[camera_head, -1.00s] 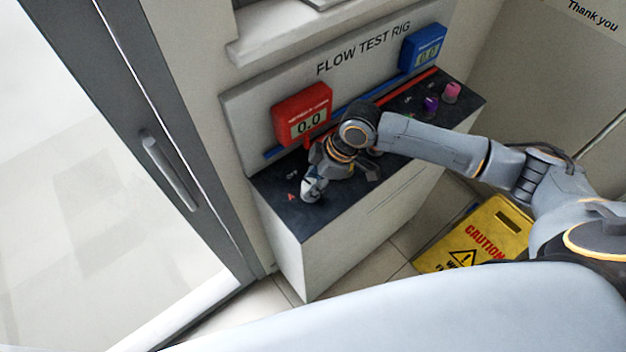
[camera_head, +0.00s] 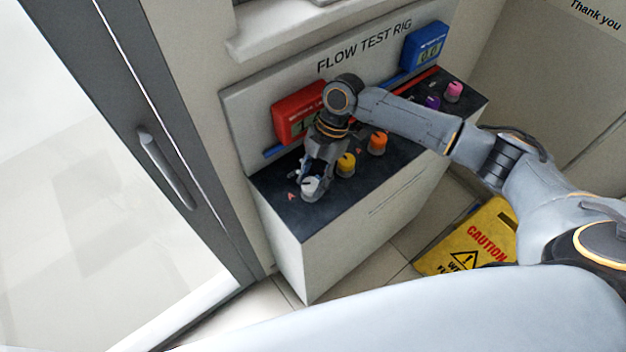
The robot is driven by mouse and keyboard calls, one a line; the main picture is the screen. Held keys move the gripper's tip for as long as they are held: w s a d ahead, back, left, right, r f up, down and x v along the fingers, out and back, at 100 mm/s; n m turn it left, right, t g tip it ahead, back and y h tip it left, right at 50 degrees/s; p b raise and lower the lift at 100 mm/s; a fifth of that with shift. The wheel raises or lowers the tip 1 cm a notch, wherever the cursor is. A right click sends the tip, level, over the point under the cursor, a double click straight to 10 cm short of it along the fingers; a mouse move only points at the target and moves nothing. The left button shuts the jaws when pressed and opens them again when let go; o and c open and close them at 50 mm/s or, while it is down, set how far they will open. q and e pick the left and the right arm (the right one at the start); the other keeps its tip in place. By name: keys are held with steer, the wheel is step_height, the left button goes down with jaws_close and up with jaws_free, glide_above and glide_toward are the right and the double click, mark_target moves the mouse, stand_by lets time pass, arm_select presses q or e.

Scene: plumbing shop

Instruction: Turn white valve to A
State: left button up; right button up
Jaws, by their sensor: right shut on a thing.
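The white valve (camera_head: 311,190) is a small round knob at the left front of the dark top of the flow test rig (camera_head: 355,204). My right gripper (camera_head: 312,178) reaches down over it from behind and is shut on it, hiding part of the knob. A small red letter A (camera_head: 292,197) is marked on the top just left of the white valve. My left gripper is not in view.
Yellow (camera_head: 346,165), orange (camera_head: 377,144), purple (camera_head: 432,102) and pink (camera_head: 453,91) knobs stand to the right. A red meter (camera_head: 290,117) and a blue meter (camera_head: 424,45) are behind.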

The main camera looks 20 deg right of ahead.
steer(key=shift+n, duration=0.6)
steer(key=shift+g, duration=0.3)
steer(key=o, duration=1.2)
steer(key=v, duration=1.2)
steer(key=shift+a+r, duration=0.1)
steer(key=shift+a, duration=0.1)
